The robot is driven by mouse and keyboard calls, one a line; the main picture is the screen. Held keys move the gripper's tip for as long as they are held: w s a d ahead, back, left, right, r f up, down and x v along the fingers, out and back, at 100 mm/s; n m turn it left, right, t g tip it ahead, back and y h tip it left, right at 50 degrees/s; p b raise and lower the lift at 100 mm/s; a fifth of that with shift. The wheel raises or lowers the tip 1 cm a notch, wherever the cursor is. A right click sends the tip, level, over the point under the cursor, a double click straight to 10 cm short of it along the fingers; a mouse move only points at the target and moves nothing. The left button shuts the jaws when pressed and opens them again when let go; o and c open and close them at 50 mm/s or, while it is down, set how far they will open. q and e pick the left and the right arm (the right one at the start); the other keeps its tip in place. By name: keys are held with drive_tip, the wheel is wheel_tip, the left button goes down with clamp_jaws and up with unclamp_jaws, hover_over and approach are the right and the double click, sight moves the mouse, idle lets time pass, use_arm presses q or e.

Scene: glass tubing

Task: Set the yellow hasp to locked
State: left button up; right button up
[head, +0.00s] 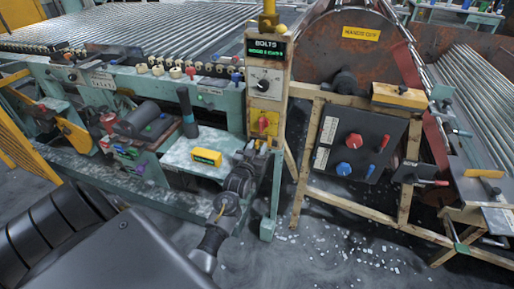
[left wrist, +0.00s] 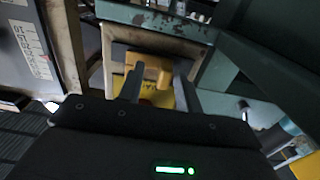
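The yellow hasp (head: 264,122) is on the front of the beige control post, below a dial and a small display. Its plate has a small reddish part on it. In the left wrist view a yellow hasp part (left wrist: 155,70) stands out between the finger ends, with a lettered yellow plate behind it. My left gripper (head: 259,145) is just below and in front of the hasp. Its two fingers (left wrist: 158,86) are apart, on either side of the yellow part; I cannot tell whether they touch it. My right gripper is not in view.
The post (head: 272,75) carries a green-lit display marked BOLTS. A dark panel (head: 350,145) with red and blue knobs is to its right. A yellow box (head: 207,156) sits on the bench to the left. White fragments lie on the floor.

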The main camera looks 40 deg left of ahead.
use_arm(q)
drive_tip(key=v, duration=1)
drive_tip(key=shift+s+d, duration=0.2)
drive_tip(key=shift+s, duration=0.15)
